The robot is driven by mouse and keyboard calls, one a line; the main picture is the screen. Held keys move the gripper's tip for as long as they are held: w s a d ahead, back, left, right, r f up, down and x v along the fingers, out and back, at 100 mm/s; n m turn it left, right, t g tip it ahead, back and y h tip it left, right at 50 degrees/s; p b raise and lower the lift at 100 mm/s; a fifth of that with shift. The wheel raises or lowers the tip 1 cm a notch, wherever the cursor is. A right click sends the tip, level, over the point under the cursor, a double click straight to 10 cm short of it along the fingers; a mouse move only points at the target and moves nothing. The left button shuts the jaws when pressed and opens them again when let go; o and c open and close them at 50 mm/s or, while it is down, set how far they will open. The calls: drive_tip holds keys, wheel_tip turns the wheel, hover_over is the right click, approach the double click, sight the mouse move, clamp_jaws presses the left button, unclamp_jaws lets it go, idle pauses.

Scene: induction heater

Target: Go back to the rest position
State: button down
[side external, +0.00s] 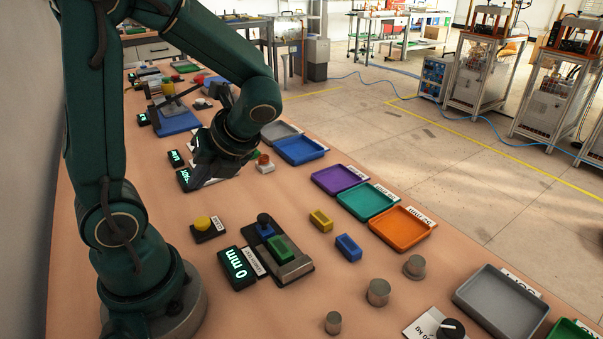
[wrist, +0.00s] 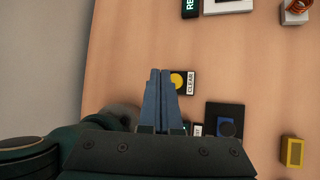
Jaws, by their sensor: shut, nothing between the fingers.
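My gripper (wrist: 161,72) is shut in the wrist view, its two fingers together with nothing between them. The fingers appear over the bench beside the yellow button (wrist: 178,80) on its black base with a CLEAR label. In the side external view my gripper is mostly hidden by my own dark green wrist, which hangs above the bench near a small block with a copper coil (side external: 264,163). That coil block also shows at the top right of the wrist view (wrist: 296,10). My gripper holds no object.
A black press-like fixture (side external: 288,262) holds a green block, with a "0 mm" display (side external: 238,268) beside it. Loose yellow (side external: 321,220) and blue (side external: 348,247) blocks lie nearby. Purple (side external: 339,179), teal (side external: 366,201) and orange (side external: 402,245) trays line the right edge. Several metal cylinders stand in front.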

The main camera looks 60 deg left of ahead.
drive_tip(key=w+d+r+n+t+h, duration=0.1)
drive_tip(key=d+r+n+t+h, duration=0.1)
drive_tip(key=d+n, duration=0.5)
drive_tip(key=w+d+r+n+t+h, duration=0.2)
drive_tip(key=d+n+t+h, duration=0.3)
drive_tip(key=n, duration=0.7)
drive_tip(key=d+t, duration=0.2)
drive_tip(key=d, duration=0.1)
drive_tip(key=shift+r+t, duration=0.3)
drive_tip(key=shift+r, duration=0.05)
drive_tip(key=c, duration=1.5)
unclamp_jaws()
drive_tip(key=shift+c, duration=0.2)
